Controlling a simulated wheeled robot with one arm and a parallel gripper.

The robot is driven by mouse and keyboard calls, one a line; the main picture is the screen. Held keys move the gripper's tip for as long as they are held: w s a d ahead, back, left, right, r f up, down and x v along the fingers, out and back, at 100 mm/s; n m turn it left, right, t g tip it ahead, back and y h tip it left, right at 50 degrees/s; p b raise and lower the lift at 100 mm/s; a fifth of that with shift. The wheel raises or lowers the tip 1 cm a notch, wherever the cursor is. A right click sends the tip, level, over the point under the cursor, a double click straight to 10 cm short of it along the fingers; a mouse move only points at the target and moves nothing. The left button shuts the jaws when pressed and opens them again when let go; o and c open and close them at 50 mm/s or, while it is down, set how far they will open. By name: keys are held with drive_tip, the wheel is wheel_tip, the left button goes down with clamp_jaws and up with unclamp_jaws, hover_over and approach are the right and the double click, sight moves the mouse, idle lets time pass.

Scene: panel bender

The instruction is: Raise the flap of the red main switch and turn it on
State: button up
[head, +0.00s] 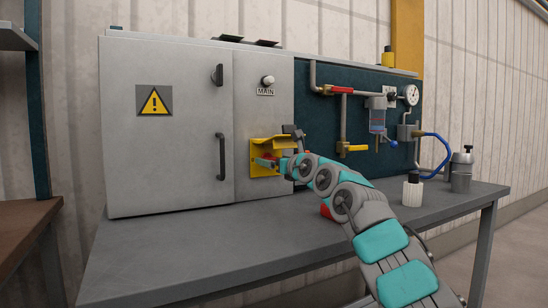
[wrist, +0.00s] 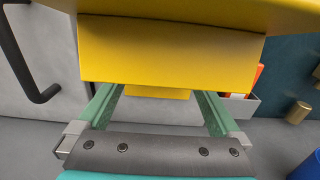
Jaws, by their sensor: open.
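The yellow switch housing (head: 263,169) is on the narrow right-hand door of the grey cabinet, below the MAIN label. Its yellow flap (head: 272,142) juts outward at the top. My gripper (head: 270,162) is at the housing, just under the flap's outer edge, reaching in from the right. In the wrist view, yellow surfaces (wrist: 170,55) fill the upper middle. My two green fingers (wrist: 158,93) stand apart, one on each side, with a lower yellow strip between them.
A black door handle (head: 221,157) is left of the housing. A white bottle (head: 412,190) and a grey canister (head: 461,171) stand on the bench. The bench's front left is clear.

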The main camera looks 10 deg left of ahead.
drive_tip(key=shift+w+a+f, duration=0.1)
drive_tip(key=shift+w+a, duration=0.1)
drive_tip(key=shift+w, duration=0.05)
drive_tip(key=c, duration=1.2)
drive_tip(key=shift+o, duration=0.2)
